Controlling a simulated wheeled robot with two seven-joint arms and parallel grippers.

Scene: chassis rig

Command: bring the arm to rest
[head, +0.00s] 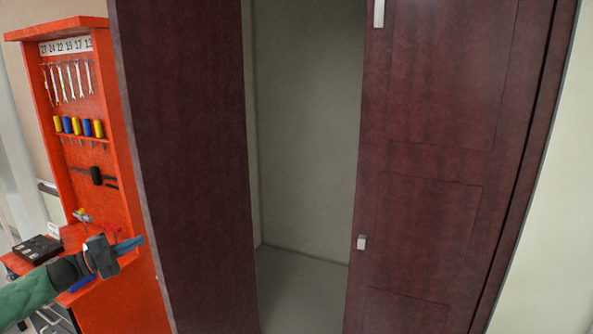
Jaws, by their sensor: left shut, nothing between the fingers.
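My left gripper (129,246) is at the lower left in the head view. Its arm, with a green sleeve-like link and a black wrist, comes in from the left edge. The fingers are shut with nothing between them. They point right, in front of the orange tool cabinet (150,300) and near the side of the dark red wooden cabinet (185,150). My right gripper is not in view.
The dark red cabinet has an open gap with a pale, empty interior (305,120). Its right door (430,170) has small light handles. Wrenches (68,80) hang in the orange cabinet. A black box (38,249) stands at far left.

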